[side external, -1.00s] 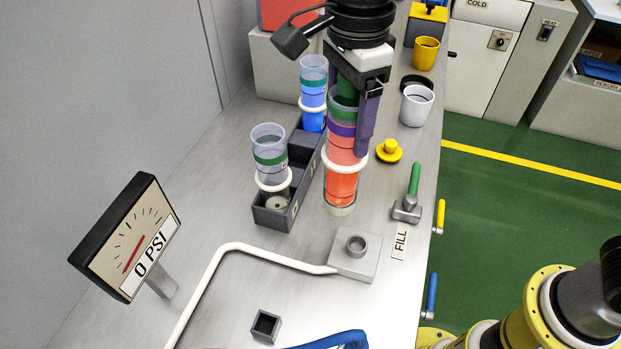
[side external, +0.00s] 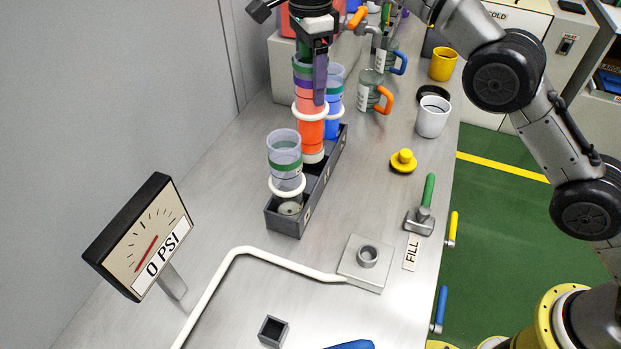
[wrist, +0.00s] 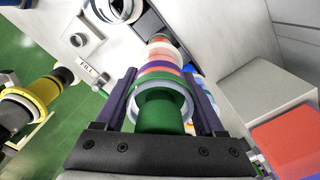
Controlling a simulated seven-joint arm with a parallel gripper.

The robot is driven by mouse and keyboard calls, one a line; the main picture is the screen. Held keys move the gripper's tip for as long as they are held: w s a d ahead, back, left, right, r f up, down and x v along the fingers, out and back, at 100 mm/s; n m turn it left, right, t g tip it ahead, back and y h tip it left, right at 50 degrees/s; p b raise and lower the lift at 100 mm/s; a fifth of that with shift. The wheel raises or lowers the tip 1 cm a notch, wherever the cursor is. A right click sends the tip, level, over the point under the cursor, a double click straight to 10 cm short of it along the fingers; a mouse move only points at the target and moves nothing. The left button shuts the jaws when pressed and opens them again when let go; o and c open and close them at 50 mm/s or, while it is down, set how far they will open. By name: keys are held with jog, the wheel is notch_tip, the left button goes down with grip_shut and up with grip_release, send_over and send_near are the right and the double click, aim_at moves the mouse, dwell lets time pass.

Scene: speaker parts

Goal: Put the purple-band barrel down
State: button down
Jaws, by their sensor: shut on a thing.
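The purple-band barrel (side external: 310,130) holds red-orange liquid, with a purple band and a green piece at its top. My gripper (side external: 313,88) is shut around its upper part and holds it upright. In the wrist view, the barrel (wrist: 160,68) lies between the two purple fingers (wrist: 160,95). The barrel's pale lower end is over the middle of the dark grey rack (side external: 285,223); I cannot tell whether it touches the rack. A clear barrel with a green band (side external: 284,165) stands in the near end. A blue barrel (side external: 334,110) stands in the far end, partly hidden.
A grey fill block (side external: 350,265) with a white hose sits in front. Mugs with orange (side external: 372,92) and blue handles stand behind. A pressure gauge (side external: 145,240) stands at left.

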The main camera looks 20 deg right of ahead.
aim_at(311, 118)
jog(key=shift+w+d+f, duration=0.2)
jog(key=shift+w+f, duration=0.2)
jog(key=shift+f, duration=4.1)
grip_release()
jog(key=shift+f, duration=0.15)
notch_tip(311, 118, up, 7)
jog(key=shift+w, duration=0.1)
jog(key=shift+r, duration=0.4)
